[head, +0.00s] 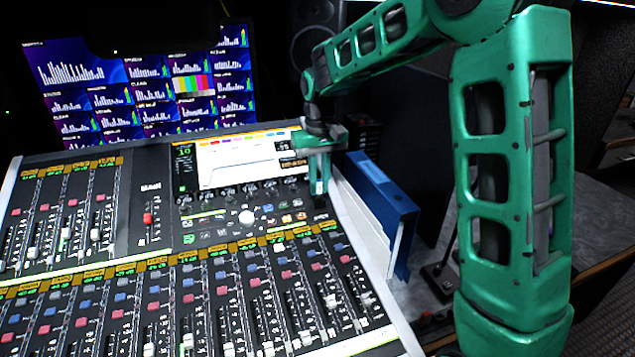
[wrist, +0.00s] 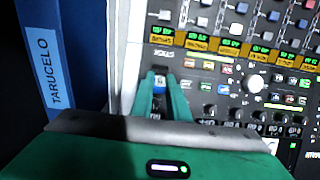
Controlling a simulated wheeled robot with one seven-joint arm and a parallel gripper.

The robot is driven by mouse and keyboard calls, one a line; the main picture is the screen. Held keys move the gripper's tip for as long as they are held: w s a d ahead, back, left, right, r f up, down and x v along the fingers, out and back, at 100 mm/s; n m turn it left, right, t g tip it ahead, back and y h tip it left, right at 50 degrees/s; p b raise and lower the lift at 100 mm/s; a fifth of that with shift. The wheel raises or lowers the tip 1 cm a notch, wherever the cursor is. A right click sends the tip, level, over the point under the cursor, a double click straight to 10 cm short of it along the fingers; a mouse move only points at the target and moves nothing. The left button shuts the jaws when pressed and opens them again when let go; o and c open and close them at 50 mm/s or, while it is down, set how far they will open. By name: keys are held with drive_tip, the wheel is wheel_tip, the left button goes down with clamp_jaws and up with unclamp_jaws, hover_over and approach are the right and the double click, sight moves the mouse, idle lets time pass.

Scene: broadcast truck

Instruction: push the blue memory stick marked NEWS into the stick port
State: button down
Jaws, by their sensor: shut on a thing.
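My gripper (head: 318,188) points down over the right edge of the mixing console's upper panel. The stick port cannot be made out; the panel under the fingertips is hidden. I cannot tell whether the stick touches the console (head: 150,255).
A blue binder (head: 376,197), labelled TARUCELO in the wrist view (wrist: 45,55), stands close to the right of the console. A white trackball-like knob (head: 247,217) and faders lie left of my gripper. A lit screen (head: 240,158) and a monitor wall (head: 140,85) are behind.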

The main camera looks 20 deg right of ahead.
sight(319, 181)
drive_tip(key=shift+f, duration=0.85)
drive_tip(key=c, duration=1.6)
unclamp_jaws()
drive_tip(key=shift+c, duration=0.2)
wheel_tip(319, 181, up, 8)
drive_tip(key=shift+f, duration=0.25)
